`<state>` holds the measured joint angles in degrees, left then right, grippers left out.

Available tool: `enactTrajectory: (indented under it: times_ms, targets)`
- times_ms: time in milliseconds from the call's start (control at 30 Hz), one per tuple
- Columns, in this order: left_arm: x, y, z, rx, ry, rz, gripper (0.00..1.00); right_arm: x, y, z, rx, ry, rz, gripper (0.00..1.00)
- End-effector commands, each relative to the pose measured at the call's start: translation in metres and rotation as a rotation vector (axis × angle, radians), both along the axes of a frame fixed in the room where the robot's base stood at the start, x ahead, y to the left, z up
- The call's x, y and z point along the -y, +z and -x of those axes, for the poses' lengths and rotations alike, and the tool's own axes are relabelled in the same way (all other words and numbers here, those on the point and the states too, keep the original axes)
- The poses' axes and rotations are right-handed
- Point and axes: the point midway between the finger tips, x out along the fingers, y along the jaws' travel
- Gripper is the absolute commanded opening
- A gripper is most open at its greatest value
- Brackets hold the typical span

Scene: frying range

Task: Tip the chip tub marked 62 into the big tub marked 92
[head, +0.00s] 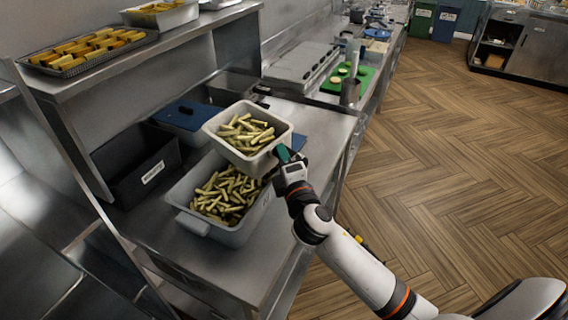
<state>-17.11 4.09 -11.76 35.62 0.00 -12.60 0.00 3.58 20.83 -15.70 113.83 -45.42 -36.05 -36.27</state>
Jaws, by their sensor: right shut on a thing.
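A small white chip tub (217,127) full of chips is held above the far part of a bigger grey-white tub (240,236). My right gripper (284,155) is shut on the small tub's right-hand rim. The small tub looks close to level, and its chips (244,133) lie inside it. The big tub stands on the steel counter and also has chips (222,196) in it. The small tub hides part of the big tub's far side. I cannot read a 62 or a 92 on either tub. My left gripper is not in view.
A dark tub with a white label (152,172) stands left of the big tub, and a blue-lidded tub (187,113) behind it. A shelf with a tray of wedges (70,69) overhangs the left. Steel counter (215,262) is bare in front.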

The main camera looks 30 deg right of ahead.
Motion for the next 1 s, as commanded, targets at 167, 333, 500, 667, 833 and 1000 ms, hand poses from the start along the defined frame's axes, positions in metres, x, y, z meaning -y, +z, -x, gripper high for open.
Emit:
enactTrajectory:
  times_ms: [167,333,500,667,833,1000]
  targets:
    - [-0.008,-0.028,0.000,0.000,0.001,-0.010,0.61,0.000,0.004,0.000,0.069,0.002,0.180,0.00]
    - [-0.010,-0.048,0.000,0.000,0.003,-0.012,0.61,-0.001,0.008,0.000,0.128,0.000,0.349,0.00]
    - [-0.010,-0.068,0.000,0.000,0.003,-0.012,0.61,-0.005,0.009,0.002,0.184,-0.001,0.502,0.00]
    - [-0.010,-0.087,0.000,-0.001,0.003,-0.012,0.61,-0.008,0.009,0.003,0.242,-0.002,0.665,0.00]
    - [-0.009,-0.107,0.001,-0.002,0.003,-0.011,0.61,-0.015,0.004,0.006,0.291,-0.002,0.799,0.00]
    - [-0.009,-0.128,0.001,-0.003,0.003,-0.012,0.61,-0.021,-0.001,0.008,0.342,-0.002,0.943,0.00]
